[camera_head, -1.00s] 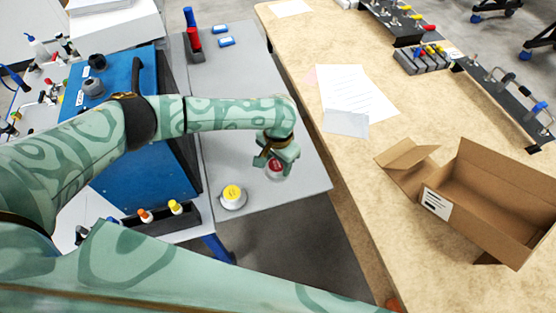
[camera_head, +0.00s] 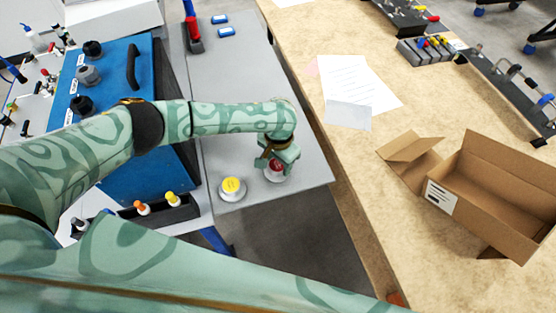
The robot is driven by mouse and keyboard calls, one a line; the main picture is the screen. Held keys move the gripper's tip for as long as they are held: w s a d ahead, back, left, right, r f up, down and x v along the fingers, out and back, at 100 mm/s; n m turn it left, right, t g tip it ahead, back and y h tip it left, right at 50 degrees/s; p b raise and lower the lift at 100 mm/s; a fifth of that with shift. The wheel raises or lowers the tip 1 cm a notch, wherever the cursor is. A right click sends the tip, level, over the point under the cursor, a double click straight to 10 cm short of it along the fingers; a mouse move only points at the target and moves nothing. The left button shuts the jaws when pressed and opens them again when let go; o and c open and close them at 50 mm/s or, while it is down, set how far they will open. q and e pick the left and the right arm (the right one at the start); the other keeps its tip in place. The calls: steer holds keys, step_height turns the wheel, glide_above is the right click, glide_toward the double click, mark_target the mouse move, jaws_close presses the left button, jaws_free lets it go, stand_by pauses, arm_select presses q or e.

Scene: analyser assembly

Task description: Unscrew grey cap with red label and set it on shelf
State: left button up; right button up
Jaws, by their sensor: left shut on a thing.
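The grey cap with the red label (camera_head: 276,168) is at the right front part of the grey shelf (camera_head: 255,110). My left gripper (camera_head: 276,163) points down over it from above and is shut on it. The fingers cover part of the cap, and I cannot tell whether it is clear of what lies beneath it. A similar grey cap with a yellow label (camera_head: 232,187) sits to its left, near the shelf's front edge. My right gripper is not in view.
A blue case (camera_head: 140,180) with black knobs stands left of the shelf. A black rack (camera_head: 165,212) with orange and yellow tops is in front of it. A red and blue item (camera_head: 193,35) stands at the shelf's back. An open cardboard box (camera_head: 490,190) is on the right-hand bench.

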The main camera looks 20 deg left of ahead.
arm_select(q)
steer(key=shift+f, duration=0.65)
steer(key=o, duration=1.2)
step_height(320, 180, up, 7)
steer(key=p, duration=0.7)
steer(key=shift+r+p, duration=0.1)
steer(key=shift+p, duration=0.25)
